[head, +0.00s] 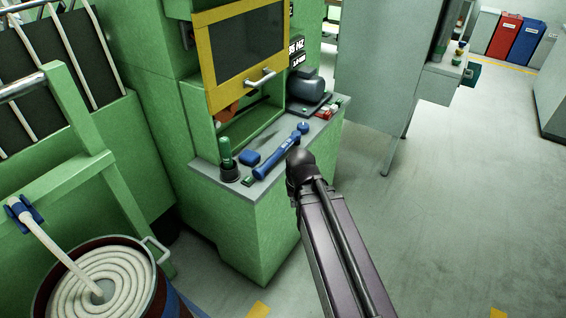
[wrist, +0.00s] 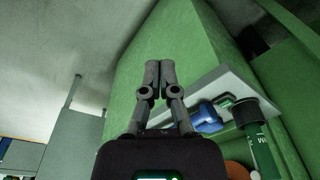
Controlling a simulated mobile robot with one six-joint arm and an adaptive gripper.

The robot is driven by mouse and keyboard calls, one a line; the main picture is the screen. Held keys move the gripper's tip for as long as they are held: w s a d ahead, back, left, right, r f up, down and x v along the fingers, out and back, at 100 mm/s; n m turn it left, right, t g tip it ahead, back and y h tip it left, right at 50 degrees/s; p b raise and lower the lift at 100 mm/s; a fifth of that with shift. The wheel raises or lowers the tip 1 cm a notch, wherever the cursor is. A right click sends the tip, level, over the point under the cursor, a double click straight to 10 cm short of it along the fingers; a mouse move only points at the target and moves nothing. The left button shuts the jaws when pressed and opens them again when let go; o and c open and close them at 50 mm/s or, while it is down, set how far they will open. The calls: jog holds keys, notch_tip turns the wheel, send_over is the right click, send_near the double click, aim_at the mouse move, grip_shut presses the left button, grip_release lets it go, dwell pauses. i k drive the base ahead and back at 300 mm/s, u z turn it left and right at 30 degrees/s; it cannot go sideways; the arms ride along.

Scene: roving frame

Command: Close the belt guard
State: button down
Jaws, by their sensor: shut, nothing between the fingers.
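The belt guard is a yellow-framed panel (head: 211,78) with a dark window, at the top centre of the head view. It stands raised, with the green machine's opening (head: 262,122) showing below it. A metal handle (head: 260,78) is fixed to its lower part. My gripper (wrist: 160,66) shows in the wrist view, fingers together and empty, in front of the green cabinet side (wrist: 185,45). In the head view I cannot make out its fingers; my arm reaches up from the bottom, ending right of the counter. The guard is not clearly visible in the wrist view.
A drum of coiled rope (head: 100,285) stands lower left. The floor at right is clear.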

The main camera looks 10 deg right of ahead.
aim_at(242, 45)
jog(key=k, duration=1.35)
jog(key=u, duration=0.55)
jog(key=i, duration=1.55)
jog(key=z, duration=0.45)
jog(key=i, duration=0.45)
jog(key=z, duration=0.4)
